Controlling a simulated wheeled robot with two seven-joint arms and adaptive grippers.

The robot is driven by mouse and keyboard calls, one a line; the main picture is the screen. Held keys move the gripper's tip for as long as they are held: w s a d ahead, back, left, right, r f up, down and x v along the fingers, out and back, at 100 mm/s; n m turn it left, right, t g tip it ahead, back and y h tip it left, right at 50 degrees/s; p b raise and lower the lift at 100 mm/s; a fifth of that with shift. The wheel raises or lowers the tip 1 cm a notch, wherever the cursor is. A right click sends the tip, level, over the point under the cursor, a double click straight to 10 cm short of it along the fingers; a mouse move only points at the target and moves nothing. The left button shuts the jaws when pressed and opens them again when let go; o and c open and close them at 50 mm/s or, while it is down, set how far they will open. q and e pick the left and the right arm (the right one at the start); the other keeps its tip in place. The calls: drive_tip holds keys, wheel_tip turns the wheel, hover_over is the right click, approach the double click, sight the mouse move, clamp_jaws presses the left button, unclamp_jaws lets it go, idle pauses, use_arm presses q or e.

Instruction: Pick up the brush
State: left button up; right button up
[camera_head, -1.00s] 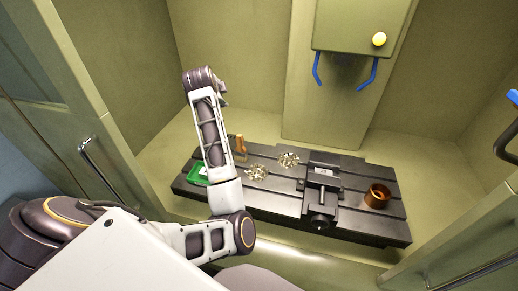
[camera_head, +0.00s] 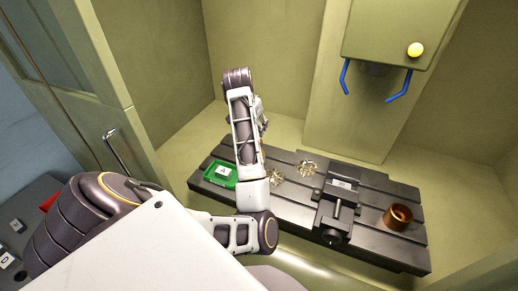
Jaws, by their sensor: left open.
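The brush is hidden behind my left arm in the head view, so I cannot make out its shape or position. My left gripper (camera_head: 262,117) shows only in part beside the far arm link, above the left end of the dark slotted table (camera_head: 286,212). It is open. I see nothing held in it. My right gripper is out of view.
Two piles of metal shavings (camera_head: 276,177) (camera_head: 307,167) lie near the middle. A black vise (camera_head: 338,203) and a copper-coloured cup (camera_head: 397,216) stand right. The machine head (camera_head: 390,35) with blue handles hangs above.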

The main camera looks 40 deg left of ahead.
use_arm(q)
drive_tip(key=shift+n, duration=0.4)
drive_tip(key=shift+w+a+f+b, duration=0.2)
drive_tip(key=shift+f+b, duration=0.1)
drive_tip(key=b+x, duration=0.1)
drive_tip(key=x, duration=0.6)
drive_tip(key=shift+d+f, duration=0.1)
drive_tip(key=shift+d, duration=0.05)
drive_tip(key=shift+w+f, duration=0.1)
drive_tip(key=shift+f, duration=0.25)
idle(0.4)
drive_tip(key=shift+f, duration=0.1)
